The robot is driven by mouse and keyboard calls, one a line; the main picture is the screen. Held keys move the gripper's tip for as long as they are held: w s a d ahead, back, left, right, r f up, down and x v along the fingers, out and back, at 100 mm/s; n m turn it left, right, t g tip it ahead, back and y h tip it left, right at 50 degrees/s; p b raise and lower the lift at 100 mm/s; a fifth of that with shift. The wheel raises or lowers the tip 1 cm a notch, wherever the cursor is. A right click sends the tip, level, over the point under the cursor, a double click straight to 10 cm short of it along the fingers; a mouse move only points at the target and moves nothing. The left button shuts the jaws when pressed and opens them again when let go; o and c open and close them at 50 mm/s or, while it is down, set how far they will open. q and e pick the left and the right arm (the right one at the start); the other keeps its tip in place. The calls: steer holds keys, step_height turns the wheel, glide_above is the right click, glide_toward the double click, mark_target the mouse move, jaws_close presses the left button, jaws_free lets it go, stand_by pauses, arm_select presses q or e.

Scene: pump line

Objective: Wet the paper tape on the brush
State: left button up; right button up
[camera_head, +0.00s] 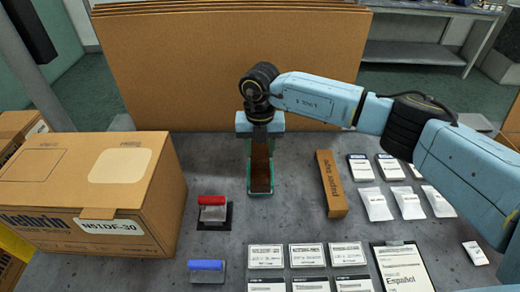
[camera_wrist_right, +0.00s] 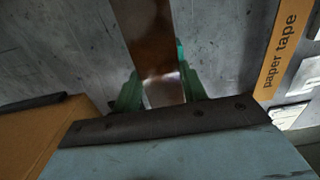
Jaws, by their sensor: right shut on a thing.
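In the right wrist view the tape (camera_wrist_right: 150,40) leads away from the gripper, with a shiny, paler patch near the gripper between green parts (camera_wrist_right: 130,95). I cannot make out the brush, or whether the tape touches it. My left gripper is not in view.
A large carton (camera_head: 95,190) stands at left and tall cardboard sheets (camera_head: 230,70) behind. A long box marked "paper tape" (camera_head: 330,183) lies right of the tray. Red-handled (camera_head: 212,212) and blue-handled (camera_head: 207,272) tools, cards, packets and a clipboard (camera_head: 402,268) lie around.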

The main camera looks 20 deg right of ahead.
steer(key=shift+r, duration=0.15)
steer(key=shift+r+p, duration=2.65)
steer(key=shift+r, duration=0.75)
